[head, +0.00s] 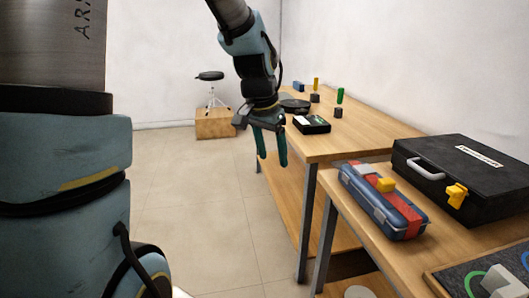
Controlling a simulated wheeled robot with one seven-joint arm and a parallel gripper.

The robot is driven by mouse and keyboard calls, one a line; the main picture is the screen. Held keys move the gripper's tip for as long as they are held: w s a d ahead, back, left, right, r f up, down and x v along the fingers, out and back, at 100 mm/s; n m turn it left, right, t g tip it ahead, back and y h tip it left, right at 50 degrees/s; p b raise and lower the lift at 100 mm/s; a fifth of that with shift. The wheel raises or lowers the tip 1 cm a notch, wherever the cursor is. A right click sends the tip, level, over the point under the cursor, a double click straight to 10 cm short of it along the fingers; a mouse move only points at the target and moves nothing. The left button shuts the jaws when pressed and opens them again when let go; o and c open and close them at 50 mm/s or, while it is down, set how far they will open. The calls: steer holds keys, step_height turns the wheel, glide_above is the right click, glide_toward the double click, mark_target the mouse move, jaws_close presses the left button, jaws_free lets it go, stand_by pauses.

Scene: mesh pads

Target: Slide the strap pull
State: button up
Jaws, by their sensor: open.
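A blue case (357,193) lies on the near table's left part. A red strap (404,209) runs along its top. A small yellow block (387,184), which looks like the strap pull, sits on the strap beside a grey patch. My gripper (273,160) hangs in the air left of the case, in front of the far table's left edge. Its two teal fingers point down, apart and empty. It touches nothing that I can see.
A black case (490,177) with a grey handle and yellow latch (456,194) stands right of the blue case. A dark board (455,277) lies at lower right. The far table (355,137) holds several small items. The floor at left is open.

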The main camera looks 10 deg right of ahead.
steer(key=shift+w+a+f, duration=0.1)
steer(key=shift+a, duration=0.6)
